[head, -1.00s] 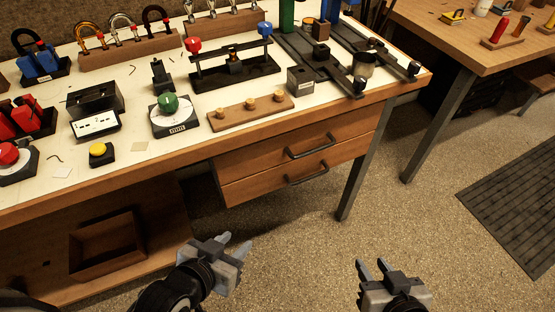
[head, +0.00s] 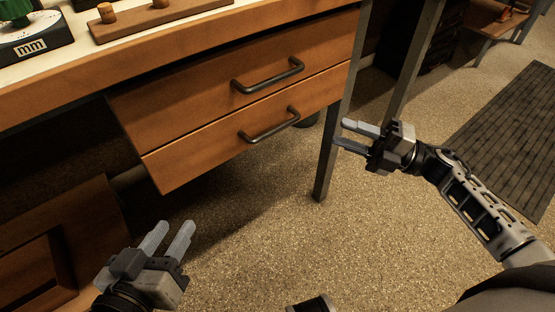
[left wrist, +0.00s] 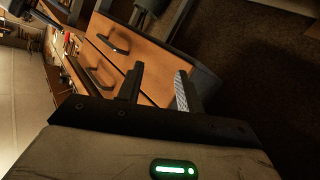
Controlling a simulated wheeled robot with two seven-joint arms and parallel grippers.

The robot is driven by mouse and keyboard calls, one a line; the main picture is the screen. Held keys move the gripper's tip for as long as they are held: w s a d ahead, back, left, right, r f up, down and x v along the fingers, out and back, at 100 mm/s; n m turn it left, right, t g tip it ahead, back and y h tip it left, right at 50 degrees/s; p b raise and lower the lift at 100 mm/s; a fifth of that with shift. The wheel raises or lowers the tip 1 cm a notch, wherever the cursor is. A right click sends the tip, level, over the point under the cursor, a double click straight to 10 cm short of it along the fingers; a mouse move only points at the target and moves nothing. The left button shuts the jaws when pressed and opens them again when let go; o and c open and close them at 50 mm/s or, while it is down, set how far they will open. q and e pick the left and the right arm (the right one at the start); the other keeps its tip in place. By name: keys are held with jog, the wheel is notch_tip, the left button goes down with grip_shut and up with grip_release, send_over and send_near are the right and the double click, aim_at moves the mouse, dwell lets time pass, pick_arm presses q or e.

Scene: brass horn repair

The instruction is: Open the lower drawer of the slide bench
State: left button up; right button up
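The slide bench's lower drawer (head: 220,142) is a wooden front with a dark bar handle (head: 270,127), and it looks closed, flush below the upper drawer (head: 200,90). The upper drawer has its own bar handle (head: 268,76). My left gripper (head: 169,238) is open and empty, below and left of the lower drawer, apart from it. In the left wrist view the drawer fronts (left wrist: 150,60) show beyond the open fingers (left wrist: 157,90). My right gripper (head: 350,133) is open and empty, right of the drawers beside the bench leg, fingers pointing left.
A metal bench leg (head: 335,150) stands just right of the drawers. A wooden tray (head: 35,275) sits on the low shelf at lower left. The speckled floor (head: 270,230) in front is clear. A dark mat (head: 510,130) lies at right.

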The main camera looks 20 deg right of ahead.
aim_at(278, 126)
jog(key=w+a+n+g, duration=0.1)
jog(key=w+a, duration=0.1)
jog(key=a, duration=0.2)
jog(key=w+a+n+g+b, duration=0.1)
jog(key=w+a, duration=0.1)
jog(key=a, duration=0.2)
jog(key=w+a+n+g+b, duration=0.1)
jog(key=a, duration=0.4)
jog(key=shift+w+r+y, duration=0.15)
jog(key=shift+w+y, duration=0.25)
jog(key=shift+c, duration=0.2)
jog(key=shift+d, duration=0.1)
grip_shut()
